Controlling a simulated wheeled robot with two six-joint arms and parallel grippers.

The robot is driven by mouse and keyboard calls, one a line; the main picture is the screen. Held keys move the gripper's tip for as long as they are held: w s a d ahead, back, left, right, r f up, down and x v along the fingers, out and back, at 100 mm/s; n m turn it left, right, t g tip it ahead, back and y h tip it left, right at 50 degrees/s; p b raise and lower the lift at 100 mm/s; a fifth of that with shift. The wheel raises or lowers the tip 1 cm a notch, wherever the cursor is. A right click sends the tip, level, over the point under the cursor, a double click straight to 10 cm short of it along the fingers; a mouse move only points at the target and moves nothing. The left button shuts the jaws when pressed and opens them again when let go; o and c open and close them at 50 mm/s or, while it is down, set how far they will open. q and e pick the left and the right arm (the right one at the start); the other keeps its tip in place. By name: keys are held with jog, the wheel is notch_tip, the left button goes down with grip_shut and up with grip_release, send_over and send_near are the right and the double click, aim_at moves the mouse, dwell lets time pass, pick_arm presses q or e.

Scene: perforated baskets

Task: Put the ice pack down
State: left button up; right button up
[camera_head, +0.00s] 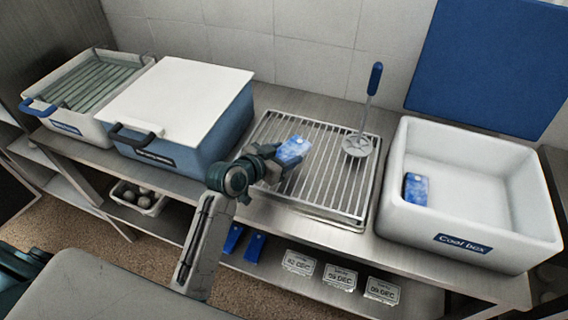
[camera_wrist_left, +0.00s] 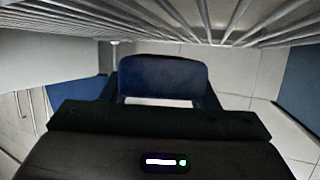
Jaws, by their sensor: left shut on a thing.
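A blue and white ice pack (camera_head: 292,150) is in my left gripper (camera_head: 279,162), over the slatted metal rack (camera_head: 335,190) in the middle of the bench. In the left wrist view the ice pack (camera_wrist_left: 163,76) sits between the two fingers, with the rack's bars (camera_wrist_left: 190,18) along the top of the picture. I cannot tell whether the pack touches the rack. Another blue ice pack (camera_head: 415,188) is inside the white cool box (camera_head: 470,228) at the right, by its left wall. My right gripper is not in view.
A blue-handled tool (camera_head: 357,144) stands upright on the rack's right part. A box with a white lid (camera_head: 190,88) and an open box with green slats (camera_head: 85,85) are at left. A blue panel (camera_head: 490,65) leans behind the cool box. The rack's front right is clear.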

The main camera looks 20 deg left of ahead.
pick_arm(q)
notch_tip(320, 180, down, 3)
jog(key=shift+r+b, duration=0.15)
jog(key=shift+b, duration=0.8)
jog(key=shift+r, duration=0.1)
jog(key=o, duration=1.3)
